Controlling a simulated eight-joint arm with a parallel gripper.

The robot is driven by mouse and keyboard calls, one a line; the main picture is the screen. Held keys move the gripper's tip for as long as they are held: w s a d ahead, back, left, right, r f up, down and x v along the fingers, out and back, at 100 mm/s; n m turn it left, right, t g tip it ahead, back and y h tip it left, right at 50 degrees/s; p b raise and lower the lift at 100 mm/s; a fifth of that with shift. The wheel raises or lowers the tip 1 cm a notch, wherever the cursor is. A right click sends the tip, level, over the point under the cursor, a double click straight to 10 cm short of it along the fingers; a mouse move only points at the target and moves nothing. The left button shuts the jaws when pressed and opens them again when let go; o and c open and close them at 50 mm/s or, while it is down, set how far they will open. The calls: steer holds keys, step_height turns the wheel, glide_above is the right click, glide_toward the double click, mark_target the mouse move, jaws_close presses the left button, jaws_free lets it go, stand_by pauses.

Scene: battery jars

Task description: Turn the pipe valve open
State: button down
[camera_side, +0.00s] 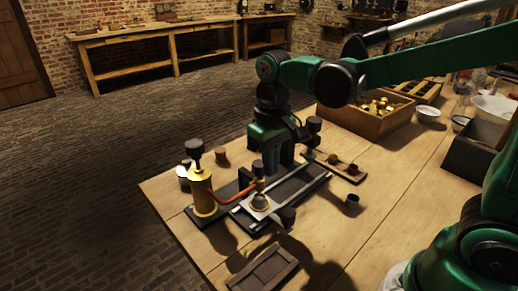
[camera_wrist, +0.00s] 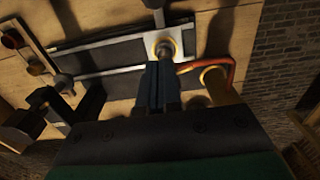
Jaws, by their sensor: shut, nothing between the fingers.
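The brass pump-like cylinder (camera_side: 204,193) with a dark cap stands at the left end of a dark base on the table. A red-copper pipe (camera_side: 232,194) runs from it to a small brass fitting (camera_side: 260,203) with a dark top, which looks like the valve. In the wrist view the pipe (camera_wrist: 222,62) curves right of the brass-ringed fitting (camera_wrist: 164,48). My gripper (camera_wrist: 160,66) is shut and empty, its fingertips close to that fitting; contact cannot be told. In the side view my gripper (camera_side: 271,162) hangs just behind the fitting. The valve's handle position is unclear.
A dark rail base (camera_side: 297,186) extends right of the fitting. A small rack with brown-capped pieces (camera_side: 335,165) and a wooden crate (camera_side: 366,120) lie behind. A dark tray (camera_side: 264,270) lies in front.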

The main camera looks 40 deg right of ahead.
steer(key=shift+w, duration=0.2)
steer(key=shift+a, duration=0.25)
stand_by(0.4)
step_height(320, 180, up, 6)
steer(key=shift+s, duration=0.4)
stand_by(0.4)
steer(key=s+d+f+t, duration=0.3)
steer(key=s+f+t, duration=0.1)
steer(key=t, duration=0.3)
steer(key=shift+s+d+f, duration=0.15)
steer(key=shift+d+f, duration=0.05)
steer(key=shift+d, duration=0.15)
